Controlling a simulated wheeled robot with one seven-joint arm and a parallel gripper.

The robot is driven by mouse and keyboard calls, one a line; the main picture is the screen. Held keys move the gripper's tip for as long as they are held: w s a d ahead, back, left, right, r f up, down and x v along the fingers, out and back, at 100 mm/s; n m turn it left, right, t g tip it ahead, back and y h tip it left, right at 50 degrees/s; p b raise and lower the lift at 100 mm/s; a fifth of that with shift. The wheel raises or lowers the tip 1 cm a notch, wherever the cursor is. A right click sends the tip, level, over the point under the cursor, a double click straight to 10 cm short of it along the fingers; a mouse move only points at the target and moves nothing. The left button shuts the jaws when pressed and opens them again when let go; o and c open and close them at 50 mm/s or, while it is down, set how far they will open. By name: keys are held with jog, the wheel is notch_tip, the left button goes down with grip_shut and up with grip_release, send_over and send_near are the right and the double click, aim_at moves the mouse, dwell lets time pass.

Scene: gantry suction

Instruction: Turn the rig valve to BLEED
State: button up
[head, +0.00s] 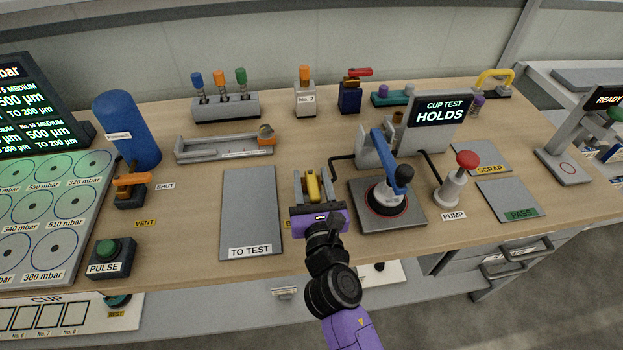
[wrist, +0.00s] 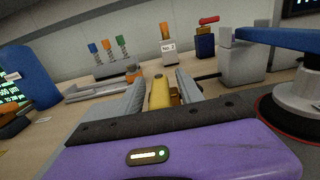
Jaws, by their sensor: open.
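The rig valve shows as a yellow handle (head: 313,187) beside the test rig, where a black pipe leads to it. The handle also shows in the wrist view (wrist: 159,93), pointing away from me. My gripper (head: 312,176) is open, with one grey finger on each side of the handle; I cannot tell whether either touches it. The valve's base is mostly hidden by my gripper. A yellow label (head: 287,223) starting with B is mostly covered by my purple gripper body. The rig's screen (head: 440,108) reads CUP TEST HOLDS.
The red-knobbed PUMP (head: 451,190) is further right. The grey TO TEST mat (head: 249,205) lies empty to the left. An orange-handled valve (head: 130,183) stands far left.

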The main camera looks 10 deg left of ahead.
grip_shut()
dwell(1.4)
